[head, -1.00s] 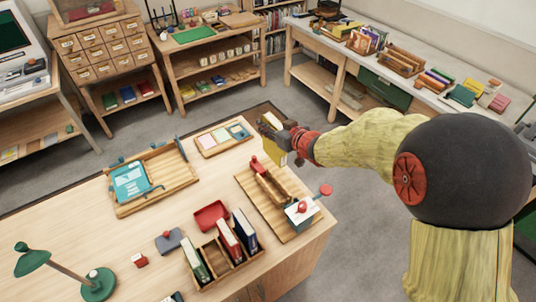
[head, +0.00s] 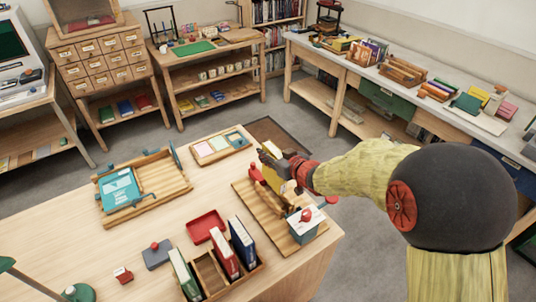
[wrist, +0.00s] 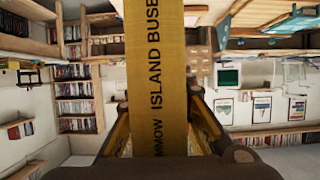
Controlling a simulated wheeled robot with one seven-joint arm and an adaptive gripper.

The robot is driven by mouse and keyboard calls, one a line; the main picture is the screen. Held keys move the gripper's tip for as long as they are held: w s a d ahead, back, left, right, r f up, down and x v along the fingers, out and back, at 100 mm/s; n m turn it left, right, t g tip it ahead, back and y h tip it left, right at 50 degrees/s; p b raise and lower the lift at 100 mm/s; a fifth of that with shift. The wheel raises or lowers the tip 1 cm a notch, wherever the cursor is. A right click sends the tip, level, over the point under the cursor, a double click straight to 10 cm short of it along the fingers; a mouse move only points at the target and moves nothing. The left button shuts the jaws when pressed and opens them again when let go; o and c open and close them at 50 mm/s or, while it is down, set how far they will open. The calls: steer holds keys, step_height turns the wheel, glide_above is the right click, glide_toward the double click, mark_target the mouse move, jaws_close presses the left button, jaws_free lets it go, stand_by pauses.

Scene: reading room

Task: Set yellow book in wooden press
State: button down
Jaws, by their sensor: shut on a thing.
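The yellow book (wrist: 158,75) stands out between the fingers of my gripper (wrist: 160,125) in the wrist view, its dark spine lettering visible. In the head view my gripper (head: 288,168) is shut on the yellow book (head: 273,179) and holds it upright above the far part of the wooden press (head: 254,212). The press is a wooden board with raised pieces, red knobs and a pale block at its near right end. My gripper and the book hide part of the press. I cannot tell whether the book touches it.
A wooden rack (head: 213,275) with several upright books stands just left of the press, with a red tray (head: 205,226) behind it. A tray of coloured cards (head: 222,146) is behind. The table's right edge is close.

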steer(key=shift+f+b, duration=1.45)
steer(key=shift+f, duration=0.05)
steer(key=shift+p, duration=0.45)
stand_by(0.5)
step_height(320, 180, down, 3)
steer(key=shift+f+b, duration=0.2)
steer(key=shift+b, duration=0.95)
steer(key=shift+r, duration=0.1)
steer(key=shift+r+p, duration=0.1)
steer(key=shift+p, duration=0.4)
